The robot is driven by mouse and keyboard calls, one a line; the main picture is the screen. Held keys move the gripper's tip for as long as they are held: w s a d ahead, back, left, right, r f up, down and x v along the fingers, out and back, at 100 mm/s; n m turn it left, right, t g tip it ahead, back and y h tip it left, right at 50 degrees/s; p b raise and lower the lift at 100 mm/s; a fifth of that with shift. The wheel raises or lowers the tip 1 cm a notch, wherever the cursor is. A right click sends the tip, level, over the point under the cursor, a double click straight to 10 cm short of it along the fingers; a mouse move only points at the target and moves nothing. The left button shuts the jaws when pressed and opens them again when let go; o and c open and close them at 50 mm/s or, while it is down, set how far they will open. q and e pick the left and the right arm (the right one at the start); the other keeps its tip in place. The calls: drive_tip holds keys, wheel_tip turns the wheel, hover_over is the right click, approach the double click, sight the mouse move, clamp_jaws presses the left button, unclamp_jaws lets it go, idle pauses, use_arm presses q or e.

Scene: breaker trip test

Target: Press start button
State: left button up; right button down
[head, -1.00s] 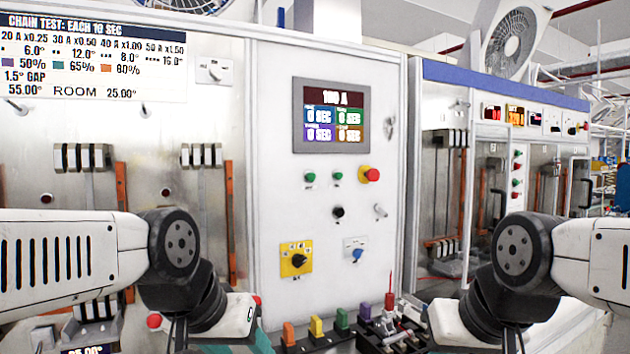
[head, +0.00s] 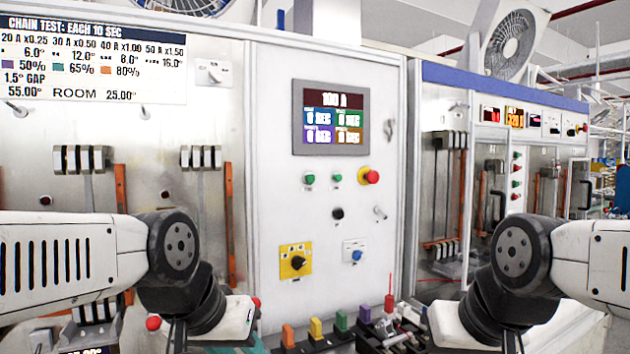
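The white control panel (head: 270,205) stands upright in front of me. Two small green buttons sit under its screen, a left one (head: 309,179) and a right one (head: 335,178). Their labels are too small to read, so I cannot tell which is the start button. A red mushroom button on a yellow base (head: 369,176) is to their right. The screen (head: 331,117) shows 100 A above several coloured boxes. My two forearms come in from the left and right, with the wrists low and apart from the panel. The fingertips of both grippers are below the picture's edge.
Below the green buttons are a black knob (head: 338,213), a metal toggle (head: 380,212), a yellow rotary switch (head: 296,261) and a blue knob (head: 356,255). Several coloured blocks stand along the bottom, including an orange one (head: 288,335). The space before the buttons is clear.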

use_arm(q)
clamp_jaws()
idle(1.4)
